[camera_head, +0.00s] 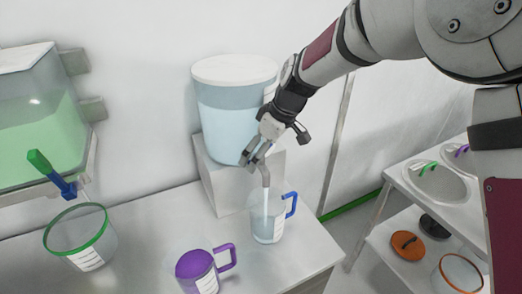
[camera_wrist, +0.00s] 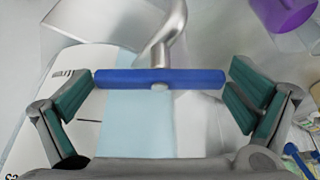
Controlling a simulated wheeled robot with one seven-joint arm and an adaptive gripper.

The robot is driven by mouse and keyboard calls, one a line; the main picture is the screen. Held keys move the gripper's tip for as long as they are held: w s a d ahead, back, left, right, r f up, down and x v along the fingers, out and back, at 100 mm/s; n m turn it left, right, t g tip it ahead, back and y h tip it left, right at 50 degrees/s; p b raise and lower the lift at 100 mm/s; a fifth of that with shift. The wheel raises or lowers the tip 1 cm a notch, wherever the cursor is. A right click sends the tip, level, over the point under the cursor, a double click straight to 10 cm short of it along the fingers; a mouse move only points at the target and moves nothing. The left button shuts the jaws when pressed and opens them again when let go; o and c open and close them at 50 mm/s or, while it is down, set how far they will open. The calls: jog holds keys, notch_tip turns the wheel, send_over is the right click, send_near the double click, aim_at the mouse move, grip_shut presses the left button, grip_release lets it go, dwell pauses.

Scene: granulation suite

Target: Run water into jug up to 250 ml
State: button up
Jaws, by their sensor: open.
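The water tank (camera_head: 228,125), with a white lid and pale blue water, stands on a white block. Its metal spout (camera_head: 265,178) points down over a clear jug (camera_head: 267,225) with a blue handle and a white label. A pale vertical streak below the spout looks like running water; the level in the jug is too small to read. My gripper (camera_head: 258,155) is at the tap. In the wrist view, the blue tap lever (camera_wrist: 160,79) lies crosswise between the open fingers (camera_wrist: 158,95), its ends close to both pads; I cannot tell if they touch.
A purple-lidded jug (camera_head: 197,268) stands front left of the blue-handled jug. A green-rimmed vessel (camera_head: 82,240) sits below the green tank's tap (camera_head: 52,172). The tank of green liquid (camera_head: 40,120) is at left. A metal rack (camera_head: 400,215) with bowls and lids stands at right.

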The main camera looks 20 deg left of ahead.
jog(key=c, duration=0.9)
jog(key=shift+o, duration=0.2)
jog(key=m+p, duration=0.1)
jog(key=m, duration=0.1)
jog(key=m+t+p, duration=0.1)
jog(key=m, duration=0.1)
jog(key=shift+s+t+h, duration=0.15)
jog(key=shift+t+h, duration=0.15)
jog(key=shift+m+t+p, duration=0.3)
jog(key=shift+m+p, duration=0.55)
jog(key=shift+m, duration=0.35)
jog(key=o, duration=0.9)
jog(key=shift+c, duration=0.2)
